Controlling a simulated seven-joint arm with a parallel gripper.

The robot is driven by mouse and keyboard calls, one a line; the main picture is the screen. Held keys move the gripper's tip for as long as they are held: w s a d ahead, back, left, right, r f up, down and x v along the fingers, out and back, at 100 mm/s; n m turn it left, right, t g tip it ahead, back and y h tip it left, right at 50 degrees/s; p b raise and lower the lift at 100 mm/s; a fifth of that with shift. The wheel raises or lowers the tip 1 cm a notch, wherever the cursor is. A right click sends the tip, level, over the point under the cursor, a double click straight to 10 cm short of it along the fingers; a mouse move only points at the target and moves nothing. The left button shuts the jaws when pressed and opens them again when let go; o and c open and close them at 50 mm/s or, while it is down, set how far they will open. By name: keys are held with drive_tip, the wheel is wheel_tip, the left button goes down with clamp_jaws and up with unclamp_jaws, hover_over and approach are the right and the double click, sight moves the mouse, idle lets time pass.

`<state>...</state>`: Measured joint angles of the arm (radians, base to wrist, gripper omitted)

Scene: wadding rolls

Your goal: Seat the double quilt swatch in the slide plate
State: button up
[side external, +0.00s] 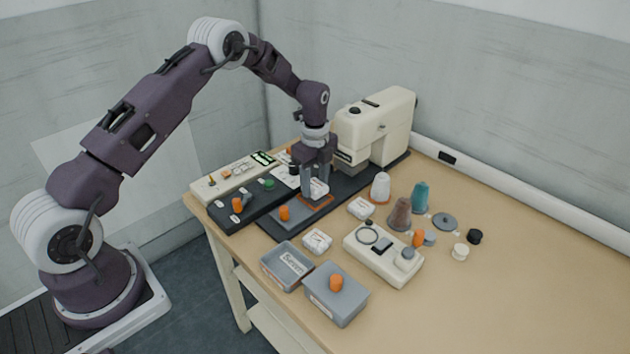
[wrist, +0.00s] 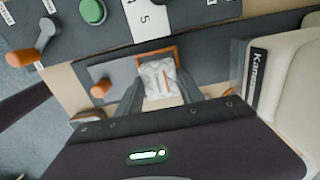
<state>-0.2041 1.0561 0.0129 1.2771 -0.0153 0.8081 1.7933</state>
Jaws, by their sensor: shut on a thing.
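A white quilted swatch (side external: 319,188) is held in my gripper (side external: 315,190); it also shows in the wrist view (wrist: 158,78), with an orange-red mark on it. The gripper is shut on its sides. The slide plate (side external: 292,218) is a grey plate with an orange knob and an orange-rimmed opening (side external: 325,202), below the sewing machine's head. In the wrist view the orange rim (wrist: 156,54) shows behind and beside the swatch. The swatch is at or just above the opening; whether it touches the plate I cannot tell.
A cream sewing machine (side external: 378,125) stands close on the right. A dark control box (side external: 240,207) with an orange lever is at left.

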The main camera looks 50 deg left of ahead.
drive_tip(key=shift+f, duration=0.15)
idle(0.4)
drive_tip(key=shift+f, duration=0.3)
drive_tip(key=shift+f, duration=0.1)
drive_tip(key=shift+f, duration=0.35)
idle(0.4)
drive_tip(key=o, duration=1.9)
drive_tip(key=shift+r, duration=4.05)
